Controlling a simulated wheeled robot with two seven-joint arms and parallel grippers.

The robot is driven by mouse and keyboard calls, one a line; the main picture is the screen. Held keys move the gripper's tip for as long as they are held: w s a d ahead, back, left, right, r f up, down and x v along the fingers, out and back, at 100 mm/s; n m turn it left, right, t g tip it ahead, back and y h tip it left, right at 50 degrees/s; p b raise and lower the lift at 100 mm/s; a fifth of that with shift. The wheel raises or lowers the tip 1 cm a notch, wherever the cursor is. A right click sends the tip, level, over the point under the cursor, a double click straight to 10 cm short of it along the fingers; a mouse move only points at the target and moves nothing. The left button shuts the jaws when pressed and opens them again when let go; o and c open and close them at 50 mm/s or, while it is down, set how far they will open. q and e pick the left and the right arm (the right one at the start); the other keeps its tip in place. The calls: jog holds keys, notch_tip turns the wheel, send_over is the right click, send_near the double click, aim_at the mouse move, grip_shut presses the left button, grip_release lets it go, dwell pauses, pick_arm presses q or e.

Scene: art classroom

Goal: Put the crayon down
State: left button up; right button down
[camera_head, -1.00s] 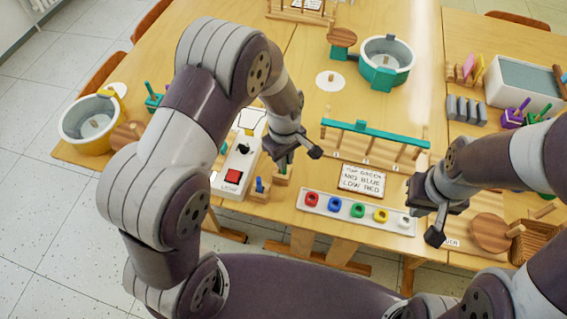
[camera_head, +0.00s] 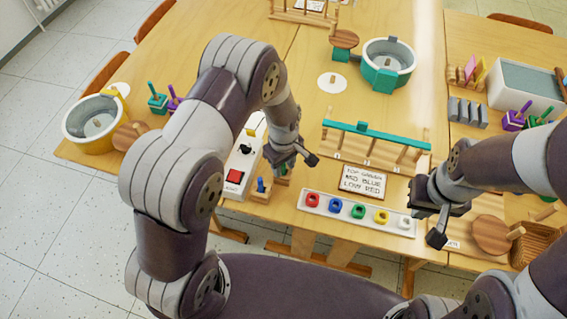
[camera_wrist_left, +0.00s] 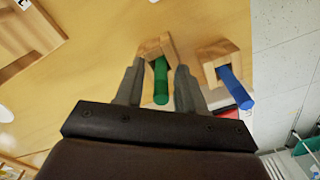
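A green crayon (camera_wrist_left: 160,82) stands in a small wooden holder (camera_wrist_left: 153,47) in the left wrist view. My left gripper (camera_wrist_left: 158,75) is open, with one finger on each side of the crayon and a gap visible on both sides. A blue crayon (camera_wrist_left: 236,88) stands in a second wooden holder (camera_wrist_left: 217,56) to the right. In the head view, the blue crayon (camera_head: 261,185) is beside my left gripper (camera_head: 297,164), which partly hides the green one. My right gripper (camera_head: 432,222) is apart from the crayons, right of the bead tray, with its fingers apart and empty.
A white tray (camera_head: 327,212) holds several coloured rings. A written card (camera_head: 363,181) and a teal-topped wooden rack (camera_head: 375,142) stand behind it. A white box with a red button (camera_head: 235,176) is left of the crayons.

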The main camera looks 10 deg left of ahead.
pick_arm(q)
jog(key=shift+r, duration=0.1)
jog(key=shift+r, duration=0.35)
notch_tip(320, 180, up, 12)
jog(key=s+a+r+m, duration=0.2)
jog(key=s+a+m, duration=0.1)
jog(key=s+m, duration=0.2)
jog(key=s+a+r+m+t, duration=0.1)
jog(key=s+a+r+m, duration=0.1)
jog(key=s+m, duration=0.3)
jog(key=s, duration=0.3)
jog(key=shift+s+a+r+m, duration=0.25)
jog(key=shift+s+a+m, duration=0.05)
jog(key=shift+s+a, duration=0.1)
jog(key=shift+s, duration=0.1)
jog(key=shift+f+b, duration=0.1)
jog(key=shift+b, duration=0.2)
